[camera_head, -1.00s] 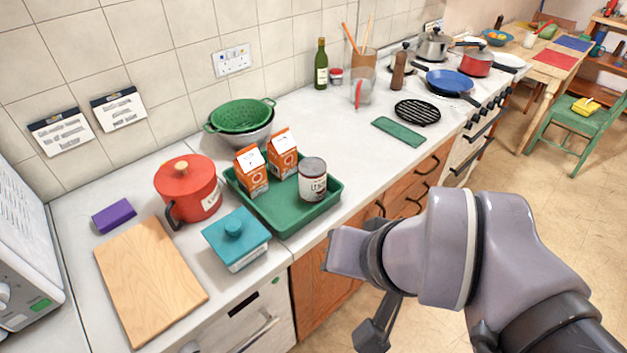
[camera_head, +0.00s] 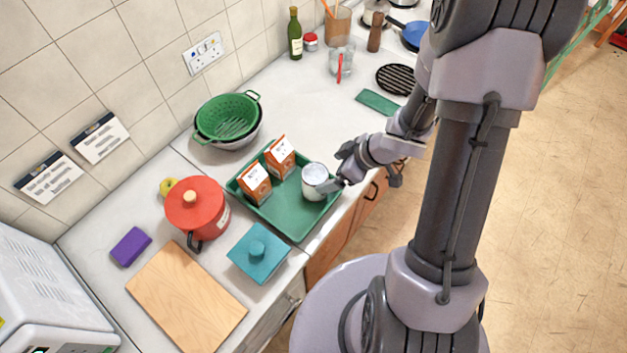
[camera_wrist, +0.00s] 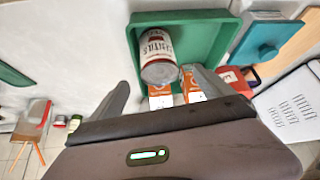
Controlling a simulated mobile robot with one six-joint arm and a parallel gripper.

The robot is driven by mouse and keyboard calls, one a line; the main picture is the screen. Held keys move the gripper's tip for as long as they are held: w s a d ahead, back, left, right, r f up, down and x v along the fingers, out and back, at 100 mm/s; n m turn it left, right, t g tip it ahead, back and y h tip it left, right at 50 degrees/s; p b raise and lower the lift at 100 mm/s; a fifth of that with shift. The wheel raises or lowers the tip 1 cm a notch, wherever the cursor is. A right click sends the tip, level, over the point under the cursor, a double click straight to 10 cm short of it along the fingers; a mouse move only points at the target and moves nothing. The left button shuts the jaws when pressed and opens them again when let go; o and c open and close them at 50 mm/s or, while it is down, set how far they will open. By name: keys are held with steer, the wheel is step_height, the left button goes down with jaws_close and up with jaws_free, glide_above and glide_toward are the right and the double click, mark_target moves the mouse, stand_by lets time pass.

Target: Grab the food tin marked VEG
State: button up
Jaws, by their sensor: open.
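One food tin (camera_head: 313,180) stands at the right end of the green tray in the head view. In the wrist view the tin (camera_wrist: 156,48) has a white and dark red label that seems to read LENTILS; I see no tin marked VEG. My gripper (camera_head: 338,172) is open beside the tin, at its right in the head view. In the wrist view the fingers of my gripper (camera_wrist: 162,80) point toward the tin, one on each side of its near end. I cannot tell whether they touch it.
The green tray (camera_head: 292,222) also holds two orange cartons (camera_head: 257,184) (camera_head: 280,157). A teal lidded dish (camera_head: 259,254), red pot (camera_head: 197,210) and wooden board (camera_head: 187,297) stand left of it. A green colander (camera_head: 227,118) is behind.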

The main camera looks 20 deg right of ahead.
mark_target(316, 173)
steer(key=b+x, duration=0.1)
steer(key=x, duration=0.1)
steer(key=b+x, duration=0.1)
steer(key=x, duration=0.2)
steer(key=b+x, duration=0.1)
steer(key=x, duration=0.2)
steer(key=shift+w+a+r, duration=0.2)
steer(key=shift+w+r, duration=0.1)
steer(key=shift+w, duration=0.15)
steer(key=shift+r, duration=0.1)
steer(key=shift+c, duration=1.3)
jaws_close()
